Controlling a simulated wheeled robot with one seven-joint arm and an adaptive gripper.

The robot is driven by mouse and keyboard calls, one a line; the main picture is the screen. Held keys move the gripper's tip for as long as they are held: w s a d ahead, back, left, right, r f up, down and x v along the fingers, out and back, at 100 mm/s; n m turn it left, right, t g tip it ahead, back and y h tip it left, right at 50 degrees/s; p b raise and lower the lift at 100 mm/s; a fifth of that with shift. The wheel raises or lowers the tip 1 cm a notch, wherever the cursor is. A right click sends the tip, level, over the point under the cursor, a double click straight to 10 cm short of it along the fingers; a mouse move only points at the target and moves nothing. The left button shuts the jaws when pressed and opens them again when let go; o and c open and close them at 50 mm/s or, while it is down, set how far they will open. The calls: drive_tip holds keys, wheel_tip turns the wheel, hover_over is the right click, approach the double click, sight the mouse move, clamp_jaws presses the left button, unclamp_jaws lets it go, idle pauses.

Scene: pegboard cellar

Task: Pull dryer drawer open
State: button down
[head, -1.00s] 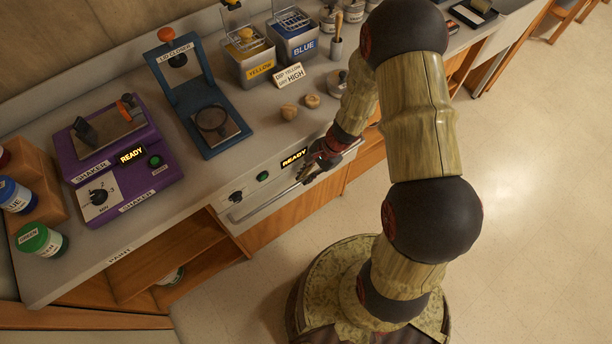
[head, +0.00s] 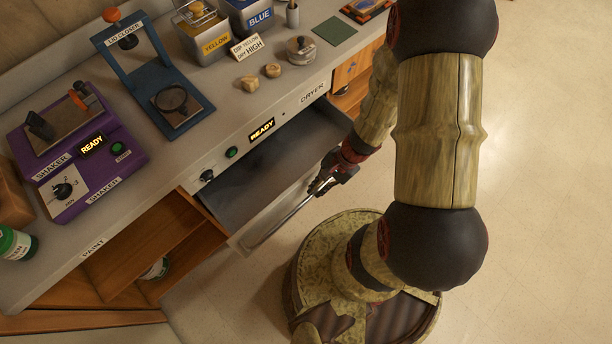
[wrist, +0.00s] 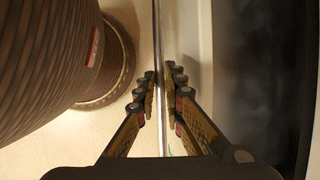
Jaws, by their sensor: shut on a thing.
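The dryer drawer (head: 250,236) stands pulled out from the counter front, its dark grey inside (head: 262,170) in view and looking empty. The drawer's long bar handle (head: 283,219) runs along its front. My gripper (head: 325,186) is shut on the handle toward its right part in the head view. In the wrist view the fingers (wrist: 161,90) close on both sides of the thin handle bar (wrist: 157,30), with the drawer front and dark interior to the right. The dryer's panel shows a lit READY display (head: 262,130) and a green button (head: 231,152).
An open wooden shelf (head: 160,245) lies left of the drawer. The purple shaker (head: 110,165), blue lid closer (head: 165,90), paint tins (head: 205,35) and two wooden knobs (head: 250,84) stand on the counter. Floor is clear at right (head: 530,200).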

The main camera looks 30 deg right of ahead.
drive_tip(key=shift+s+d, duration=0.25)
drive_tip(key=shift+s, duration=0.7)
drive_tip(key=c, duration=1.9)
unclamp_jaws()
drive_tip(key=shift+r, duration=0.1)
drive_tip(key=v, duration=1.1)
drive_tip(key=shift+s+d+r, duration=0.1)
drive_tip(key=shift+d+r, duration=0.1)
drive_tip(key=shift+r, duration=0.2)
